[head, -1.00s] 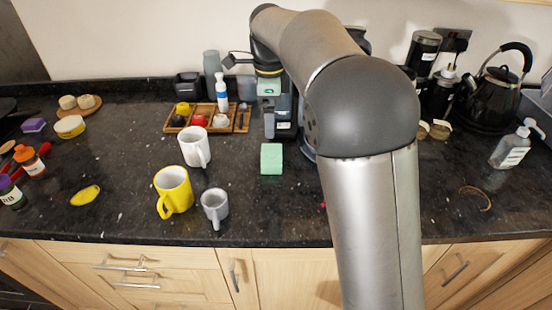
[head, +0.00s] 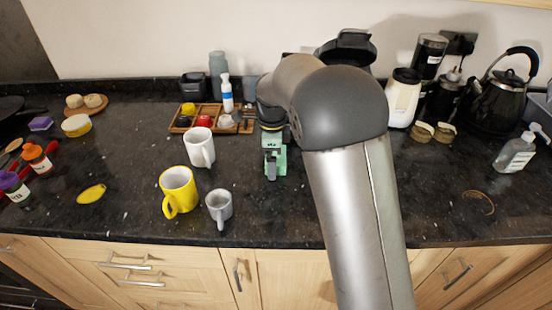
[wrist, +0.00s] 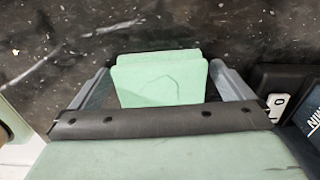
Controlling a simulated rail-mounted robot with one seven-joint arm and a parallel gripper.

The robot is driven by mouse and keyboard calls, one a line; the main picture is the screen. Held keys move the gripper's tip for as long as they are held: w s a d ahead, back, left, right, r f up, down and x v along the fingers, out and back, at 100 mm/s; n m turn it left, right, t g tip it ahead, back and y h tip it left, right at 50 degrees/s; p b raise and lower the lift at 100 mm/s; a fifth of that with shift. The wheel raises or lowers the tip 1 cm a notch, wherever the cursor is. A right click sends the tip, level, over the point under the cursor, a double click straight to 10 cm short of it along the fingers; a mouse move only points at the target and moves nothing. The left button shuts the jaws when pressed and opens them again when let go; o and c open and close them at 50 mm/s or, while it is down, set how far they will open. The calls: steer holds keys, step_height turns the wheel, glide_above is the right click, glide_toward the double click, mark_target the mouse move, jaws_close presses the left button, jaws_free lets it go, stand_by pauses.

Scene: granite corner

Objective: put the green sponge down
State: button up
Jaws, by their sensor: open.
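The green sponge (head: 282,160) is on the dark counter, right of the grey mug, partly hidden behind my gripper (head: 273,170) in the head view. In the wrist view the sponge (wrist: 160,82) lies between my two open fingers (wrist: 160,66). A gap shows between the sponge and the left finger; the right finger is close beside it. Whether that finger touches it I cannot tell. The sponge's lower part is hidden by my gripper's body.
A grey mug (head: 219,207), yellow mug (head: 178,190) and white mug (head: 200,146) stand to the left. A wooden tray (head: 182,130) with small items is behind them. A white jug (head: 403,97) and black kettle (head: 495,105) stand at the right back. Counter right of my arm is mostly clear.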

steer(key=c, duration=1)
